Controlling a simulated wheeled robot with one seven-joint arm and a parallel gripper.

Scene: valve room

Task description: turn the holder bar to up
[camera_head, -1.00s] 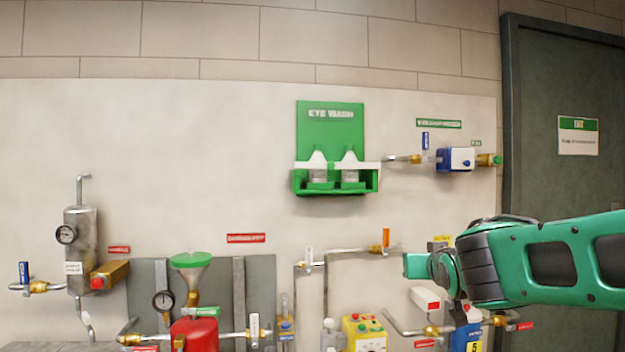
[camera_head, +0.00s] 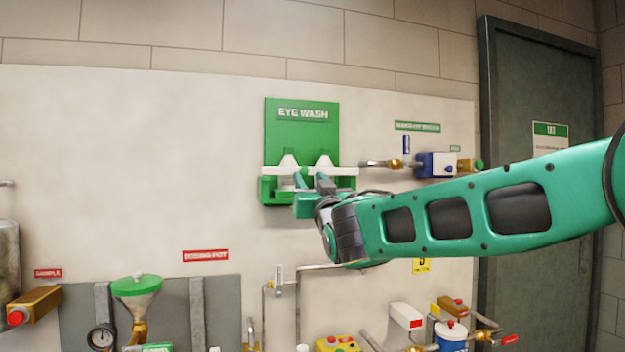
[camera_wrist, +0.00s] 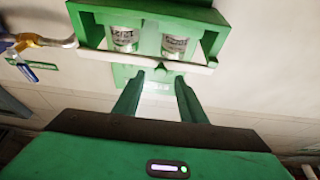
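The holder bar (camera_head: 345,171) is a white bar across the front of the green eye wash station (camera_head: 302,125). It lies level in front of two pale bottles. It also shows in the wrist view (camera_wrist: 98,52), where the bottles (camera_wrist: 123,38) appear beyond it. My gripper (camera_head: 311,178) is in front of the station and hides part of the bar and bottles. In the wrist view my gripper (camera_wrist: 160,80) has its two fingers apart, with nothing between them. The fingertips are close to the middle of the bar; I cannot tell whether they touch it.
A pipe with a brass fitting and blue-handled valve (camera_head: 396,164) leads to a blue and white box (camera_head: 436,165) right of the station. Below are a green funnel (camera_head: 137,285) and several pipes. A dark door (camera_head: 508,90) stands at right. The wall left of the station is bare.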

